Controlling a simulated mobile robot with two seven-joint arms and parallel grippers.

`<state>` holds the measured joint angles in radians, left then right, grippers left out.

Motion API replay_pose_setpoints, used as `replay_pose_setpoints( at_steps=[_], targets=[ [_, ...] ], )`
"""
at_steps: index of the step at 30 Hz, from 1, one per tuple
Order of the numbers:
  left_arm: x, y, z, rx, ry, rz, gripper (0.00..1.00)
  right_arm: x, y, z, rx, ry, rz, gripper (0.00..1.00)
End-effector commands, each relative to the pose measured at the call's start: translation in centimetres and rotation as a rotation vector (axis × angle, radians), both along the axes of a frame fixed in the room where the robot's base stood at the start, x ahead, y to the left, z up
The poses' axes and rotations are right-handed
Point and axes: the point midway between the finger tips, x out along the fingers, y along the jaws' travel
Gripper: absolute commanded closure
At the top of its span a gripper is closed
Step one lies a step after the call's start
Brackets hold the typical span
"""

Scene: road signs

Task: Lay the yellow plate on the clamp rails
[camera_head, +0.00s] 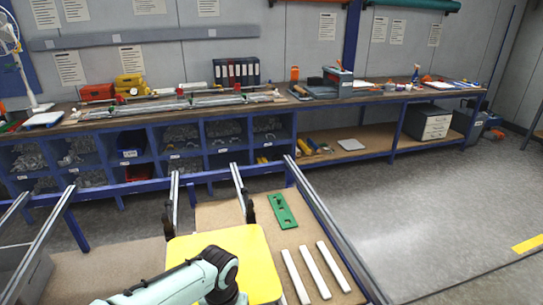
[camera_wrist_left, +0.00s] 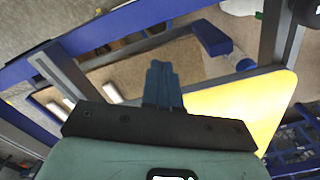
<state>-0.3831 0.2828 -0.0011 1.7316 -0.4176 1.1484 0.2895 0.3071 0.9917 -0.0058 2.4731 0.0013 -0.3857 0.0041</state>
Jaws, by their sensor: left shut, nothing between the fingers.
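The yellow plate (camera_head: 262,262) lies flat at the bottom centre of the head view, partly hidden behind my left arm. Two metal clamp rails (camera_head: 239,183) with dark clamps run up to its far edge and pass out of sight there; the plate appears to lie over them, but the contact is hidden. The plate also shows at the right of the left wrist view (camera_wrist_left: 250,108). My left gripper (camera_wrist_left: 162,68) is shut and empty, its fingertips beside the plate in that view and apart from it as far as I can tell. My right gripper is not in view.
A green plate with holes (camera_head: 282,210) and several white bars (camera_head: 325,269) lie right of the yellow plate on the brown board. Blue-and-metal frame bars (camera_head: 335,240) edge this table.

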Motion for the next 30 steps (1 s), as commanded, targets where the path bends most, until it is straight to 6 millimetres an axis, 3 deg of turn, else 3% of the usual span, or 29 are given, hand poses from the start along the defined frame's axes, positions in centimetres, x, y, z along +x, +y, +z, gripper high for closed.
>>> replay_pose_setpoints(
  at_steps=[13, 30],
  targets=[
    [-1.8, -0.5, 0.2, 0.000, 0.000, 0.000, 1.00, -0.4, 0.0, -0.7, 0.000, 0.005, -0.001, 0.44],
    [-1.6, -0.5, 5.9, 0.000, -0.004, -0.001, 1.00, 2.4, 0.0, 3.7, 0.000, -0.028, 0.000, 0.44]
  ],
)
